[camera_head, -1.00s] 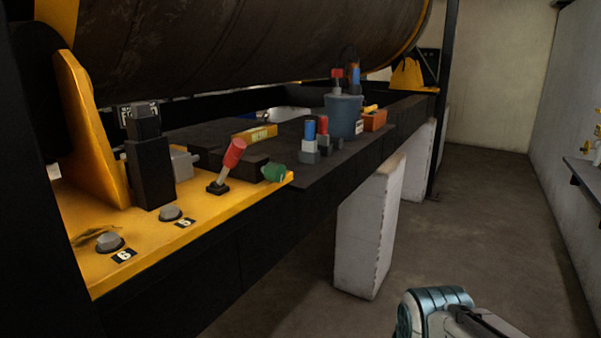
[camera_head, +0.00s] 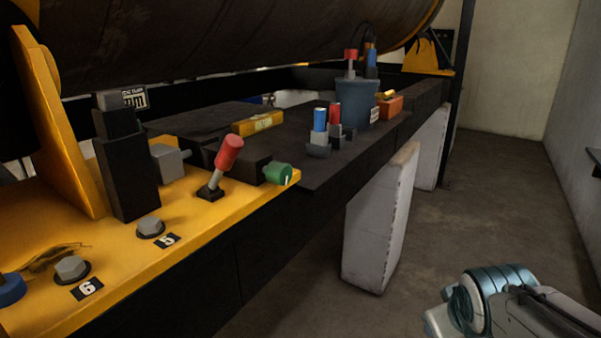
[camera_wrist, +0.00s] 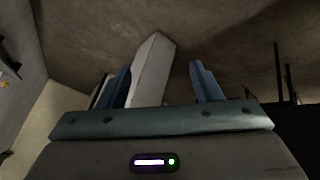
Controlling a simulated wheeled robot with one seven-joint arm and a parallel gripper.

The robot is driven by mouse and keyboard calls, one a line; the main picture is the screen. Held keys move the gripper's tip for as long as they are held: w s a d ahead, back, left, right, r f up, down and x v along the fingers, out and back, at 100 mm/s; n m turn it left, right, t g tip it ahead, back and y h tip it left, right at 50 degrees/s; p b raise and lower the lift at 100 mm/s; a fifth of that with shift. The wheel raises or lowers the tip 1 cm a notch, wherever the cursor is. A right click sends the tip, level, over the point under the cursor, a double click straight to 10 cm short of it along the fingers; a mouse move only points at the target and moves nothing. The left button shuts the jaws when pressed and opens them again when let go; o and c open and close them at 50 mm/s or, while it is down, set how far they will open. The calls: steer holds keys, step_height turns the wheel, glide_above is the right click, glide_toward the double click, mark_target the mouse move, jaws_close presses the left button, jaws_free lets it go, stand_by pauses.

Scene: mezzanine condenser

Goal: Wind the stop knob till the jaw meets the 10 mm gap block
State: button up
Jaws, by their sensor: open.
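A green knob (camera_head: 279,173) with a pale mark, which looks like the stop knob, sits at the end of a dark block (camera_head: 245,164) near the yellow plate's right corner. A tall dark block (camera_head: 127,178) stands upright on the yellow plate (camera_head: 205,228). A grey block (camera_head: 168,162) sits against its right side. I cannot tell for sure which piece is the jaw or the 10 mm gap block. My gripper (camera_wrist: 160,69) is open and empty in the wrist view, its blue fingers apart, with a white pillar and floor beyond. It is away from the knob.
A red-handled lever (camera_head: 227,156) stands close left of the knob. Grey bolts sit by labels 5 (camera_head: 151,228) and 6 (camera_head: 72,268). Beyond are a yellow bar (camera_head: 257,123), a bucket (camera_head: 355,103) and an orange box (camera_head: 390,106). Floor to the right is clear.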

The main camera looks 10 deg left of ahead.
mark_target(287, 175)
steer(key=w+a+r+n+t+y, duration=0.1)
steer(key=w+r+n+t, duration=0.5)
steer(key=w+r+n, duration=0.35)
steer(key=w+a+r+n+t+y, duration=0.35)
steer(key=a+r+n+y, duration=0.35)
steer(key=n, duration=0.6)
steer(key=s+a+r+n+g+y, duration=0.1)
steer(key=s+a+n+g+y, duration=0.2)
steer(key=n, duration=0.4)
steer(key=s+a+r+n+g+y+b, duration=0.1)
steer(key=s+a+n+g+y, duration=0.2)
steer(key=n, duration=0.4)
steer(key=s+a+r+n+g+y, duration=0.1)
steer(key=a+n+g+y, duration=0.35)
steer(key=n, duration=0.35)
steer(key=shift+m+t+h, duration=0.25)
steer(key=shift+m+t, duration=0.1)
steer(key=shift+t, duration=0.05)
steer(key=p+x, duration=0.2)
steer(key=x, duration=1.1)
steer(key=shift+a, duration=0.4)
steer(key=shift+w, duration=0.1)
steer(key=c, duration=1)
